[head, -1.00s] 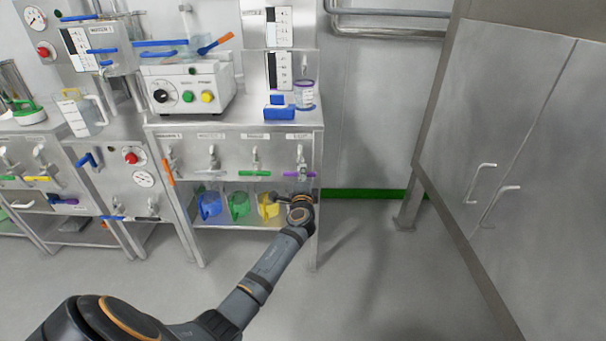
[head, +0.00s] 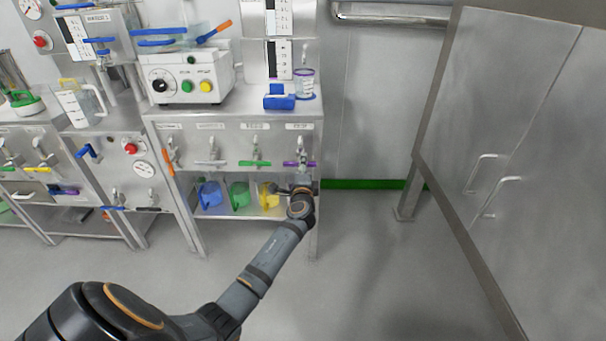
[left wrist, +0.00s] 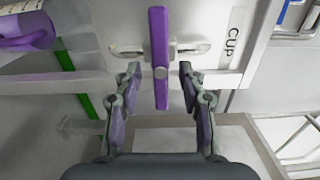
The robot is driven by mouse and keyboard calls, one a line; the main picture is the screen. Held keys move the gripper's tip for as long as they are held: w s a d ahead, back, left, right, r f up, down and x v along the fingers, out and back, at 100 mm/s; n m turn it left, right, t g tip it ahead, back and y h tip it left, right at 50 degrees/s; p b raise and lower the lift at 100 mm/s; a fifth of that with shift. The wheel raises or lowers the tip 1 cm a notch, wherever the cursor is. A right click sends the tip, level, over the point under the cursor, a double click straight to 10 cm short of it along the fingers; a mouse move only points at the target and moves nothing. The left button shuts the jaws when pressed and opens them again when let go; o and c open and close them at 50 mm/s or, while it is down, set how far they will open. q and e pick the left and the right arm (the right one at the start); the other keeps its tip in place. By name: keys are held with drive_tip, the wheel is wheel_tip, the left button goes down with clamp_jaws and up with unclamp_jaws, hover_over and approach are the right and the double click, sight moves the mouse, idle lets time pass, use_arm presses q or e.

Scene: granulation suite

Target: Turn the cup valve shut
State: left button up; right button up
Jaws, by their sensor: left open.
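The cup valve's purple lever (head: 290,164) lies level across its tap on the front of the steel stand, under a label. In the left wrist view the lever (left wrist: 159,60) runs up and down the picture, beside the sideways word CUP. My left gripper (left wrist: 159,85) is open, with one finger on each side of the lever's near end and a visible gap to both. In the head view my left gripper (head: 303,178) is at the valve, and its wrist hides what is below. My right gripper is not in view.
Other taps have orange, white and green (head: 254,163) levers to the left. Blue (head: 209,194), green (head: 239,195) and yellow (head: 268,196) jugs stand on the shelf below. A purple container (left wrist: 28,32) is close by at the wrist view's left. Clear floor lies right of the stand.

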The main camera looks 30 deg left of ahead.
use_arm(q)
drive_tip(key=v, duration=1.1)
